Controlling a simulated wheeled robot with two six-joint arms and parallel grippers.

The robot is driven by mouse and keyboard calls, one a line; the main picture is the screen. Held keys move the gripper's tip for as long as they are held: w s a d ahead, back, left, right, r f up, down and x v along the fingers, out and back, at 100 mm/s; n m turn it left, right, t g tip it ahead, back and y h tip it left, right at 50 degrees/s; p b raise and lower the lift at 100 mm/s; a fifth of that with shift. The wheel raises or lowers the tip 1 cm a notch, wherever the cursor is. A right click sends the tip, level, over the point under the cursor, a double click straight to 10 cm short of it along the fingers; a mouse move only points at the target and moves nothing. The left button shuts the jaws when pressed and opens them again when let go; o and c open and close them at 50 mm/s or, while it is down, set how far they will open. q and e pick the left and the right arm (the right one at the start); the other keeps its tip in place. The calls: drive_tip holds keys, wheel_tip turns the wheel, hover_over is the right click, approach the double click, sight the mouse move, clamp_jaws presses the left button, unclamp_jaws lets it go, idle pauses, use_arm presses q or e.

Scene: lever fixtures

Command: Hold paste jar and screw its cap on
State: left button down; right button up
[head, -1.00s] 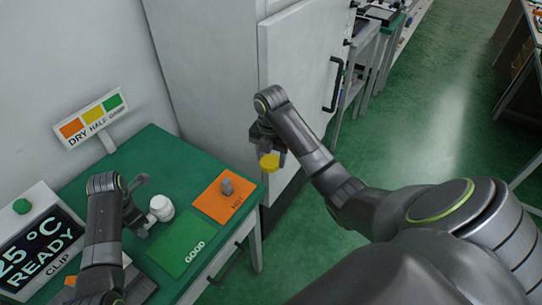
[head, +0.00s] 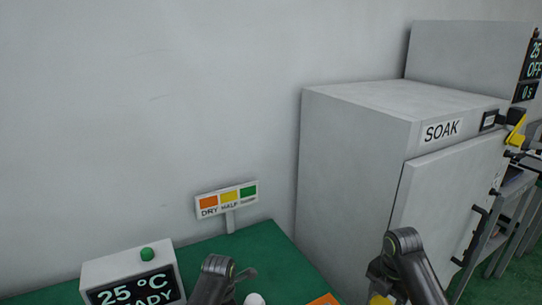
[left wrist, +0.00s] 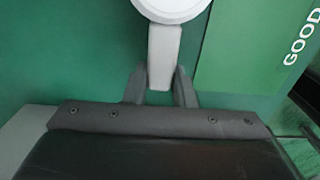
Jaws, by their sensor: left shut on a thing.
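The white paste jar (head: 255,299) shows only as a sliver at the bottom edge of the head view. In the left wrist view its round white top (left wrist: 170,8) is cut by the upper edge, with a pale grey handle (left wrist: 164,55) reaching toward me. My left gripper (head: 240,284) is shut on that handle, with one finger on each side in the left wrist view (left wrist: 160,88). My right gripper (head: 380,283) is at the bottom right of the head view, holding the yellow cap (head: 379,300), mostly cut off, apart from the jar.
The green table (head: 265,245) holds a display box (head: 130,278) and a colour sign (head: 227,199). A green GOOD mat (left wrist: 265,50) lies right of the jar. An orange mat (head: 325,300) shows at the bottom edge. The grey SOAK cabinet (head: 350,150) stands behind my right gripper.

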idle(0.4)
use_arm(q)
drive_tip(key=c, duration=1.1)
unclamp_jaws()
